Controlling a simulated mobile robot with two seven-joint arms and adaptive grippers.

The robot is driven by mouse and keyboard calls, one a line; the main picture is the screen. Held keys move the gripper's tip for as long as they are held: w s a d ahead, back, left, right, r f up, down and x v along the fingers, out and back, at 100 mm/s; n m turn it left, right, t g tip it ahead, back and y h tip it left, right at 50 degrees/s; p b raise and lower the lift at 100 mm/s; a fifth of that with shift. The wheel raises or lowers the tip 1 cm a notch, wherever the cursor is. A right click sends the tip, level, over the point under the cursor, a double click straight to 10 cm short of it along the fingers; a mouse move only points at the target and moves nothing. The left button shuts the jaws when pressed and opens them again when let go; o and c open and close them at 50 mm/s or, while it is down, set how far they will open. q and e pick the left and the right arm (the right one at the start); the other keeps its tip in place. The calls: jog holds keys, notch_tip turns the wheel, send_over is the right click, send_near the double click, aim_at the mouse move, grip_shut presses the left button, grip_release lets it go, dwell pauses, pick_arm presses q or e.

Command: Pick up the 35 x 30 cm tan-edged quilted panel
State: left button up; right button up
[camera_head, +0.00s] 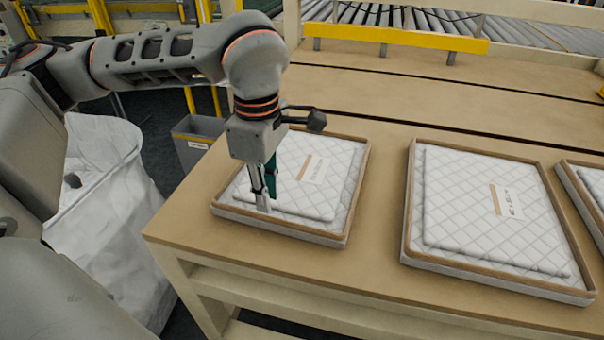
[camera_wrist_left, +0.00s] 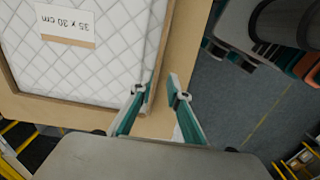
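The 35 x 30 cm panel (camera_head: 322,205) is white and quilted with a tan edge. It lies flat on the tan table, leftmost in the head view. Its label, reading 35 x 30 cm, shows upside down in the left wrist view, where the panel (camera_wrist_left: 85,70) fills the upper left. My left gripper (camera_head: 264,200) points down over the panel's left part and hides some of it. In the left wrist view my left gripper (camera_wrist_left: 156,88) is open, its fingers apart on either side of the panel's edge near a corner. Contact cannot be told. My right gripper is not in view.
A larger similar panel (camera_head: 490,215) lies to the right, with another (camera_head: 592,190) cut off at the picture's edge. Bare table (camera_head: 385,190) separates the first two. A white bag-like bin (camera_head: 100,200) and a grey bin (camera_head: 197,135) stand left. A yellow rail (camera_head: 395,36) runs behind.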

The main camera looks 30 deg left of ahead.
aim_at(273, 217)
pick_arm(q)
jog(key=f, duration=0.5)
jog(key=shift+w+d+f+b, duration=0.2)
jog(key=shift+w+f+b, duration=0.15)
jog(key=shift+f+b, duration=0.05)
grip_shut()
